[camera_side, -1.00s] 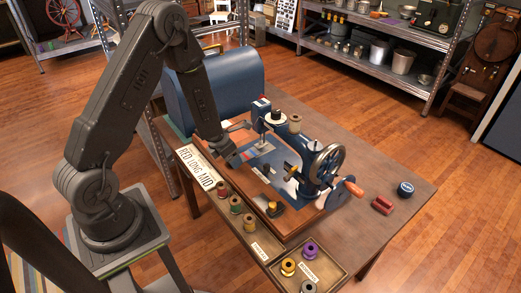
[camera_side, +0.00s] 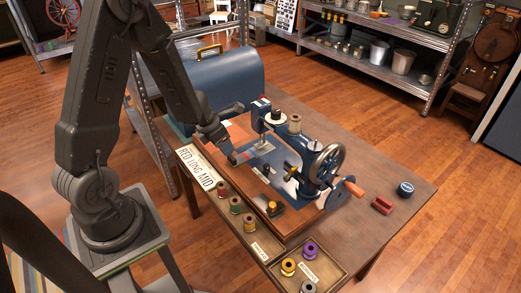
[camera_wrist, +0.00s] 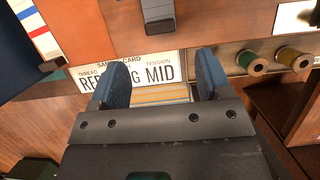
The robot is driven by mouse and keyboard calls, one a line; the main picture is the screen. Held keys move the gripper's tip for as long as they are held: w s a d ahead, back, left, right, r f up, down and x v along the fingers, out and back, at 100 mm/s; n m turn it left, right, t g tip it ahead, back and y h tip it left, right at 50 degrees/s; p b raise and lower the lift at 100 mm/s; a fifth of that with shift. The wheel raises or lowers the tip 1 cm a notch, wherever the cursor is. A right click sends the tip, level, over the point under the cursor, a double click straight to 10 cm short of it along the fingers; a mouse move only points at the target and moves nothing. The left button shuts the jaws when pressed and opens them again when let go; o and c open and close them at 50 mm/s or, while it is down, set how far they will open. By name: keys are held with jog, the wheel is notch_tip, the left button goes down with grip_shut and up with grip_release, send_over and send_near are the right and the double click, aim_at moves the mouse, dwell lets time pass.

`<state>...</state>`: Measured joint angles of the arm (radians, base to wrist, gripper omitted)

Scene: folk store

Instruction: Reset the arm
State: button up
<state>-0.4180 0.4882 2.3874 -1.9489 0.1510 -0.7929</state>
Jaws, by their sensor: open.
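My gripper (camera_side: 229,150) is above the left edge of the wooden sewing machine base (camera_side: 258,211). In the wrist view my gripper (camera_wrist: 160,78) has its two blue-tipped fingers apart with nothing between them. Beyond them is the card (camera_wrist: 165,72), partly covered by the fingers; in the side view the card (camera_side: 195,167) reads "RED LONG MID". The blue sewing machine (camera_side: 308,180) with a handwheel stands right of my gripper.
A left tray (camera_side: 233,222) holds several thread spools. A front tray (camera_side: 327,270) holds purple, gold and grey spools. A blue domed case (camera_side: 215,85) stands behind my arm. A red item (camera_side: 382,205) and a blue tin (camera_side: 405,189) lie at the table's right.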

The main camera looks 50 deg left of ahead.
jog(key=w+d+r+m+t+h, duration=0.2)
jog(key=w+d+r+m+t, duration=0.15)
jog(key=d+r+m, duration=0.75)
jog(key=s+d+r+m+g+h, duration=0.15)
jog(key=s+d+r+m, duration=0.25)
jog(key=d+r+m, duration=0.55)
jog(key=s+r+m+y, duration=0.1)
jog(key=s+r+m, duration=0.1)
jog(key=s+m, duration=0.5)
jog(key=s+r+m+y, duration=0.2)
jog(key=s+r+m, duration=0.1)
jog(key=s+m, duration=0.4)
jog(key=shift+s+a+m, duration=0.25)
jog(key=shift+a+m, duration=0.1)
jog(key=shift+m, duration=0.4)
